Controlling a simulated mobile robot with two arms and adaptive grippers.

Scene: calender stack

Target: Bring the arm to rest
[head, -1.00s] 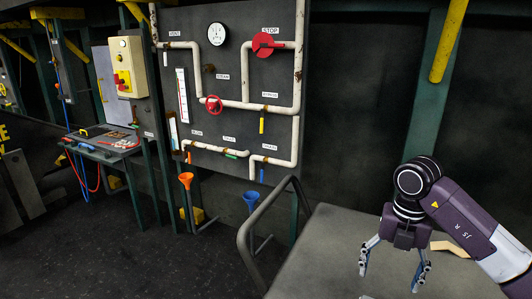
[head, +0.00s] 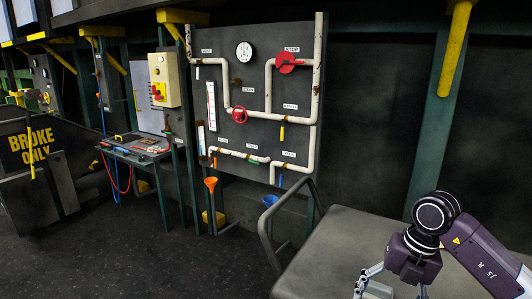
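My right arm (head: 480,255), purple and white with a black joint, comes in from the lower right in the head view. Its gripper (head: 394,292) hangs over the grey flat surface (head: 345,240) at the bottom right. The fingers are spread apart, and their tips are cut off by the bottom edge of the picture. A pale patch shows by the left finger; I cannot tell what it is. My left arm and gripper are not in view.
A bent metal rail (head: 263,232) borders the grey surface. A tool table (head: 140,150) and a "BROKE ONLY" bin (head: 35,150) stand left. The dark floor at lower left is open.

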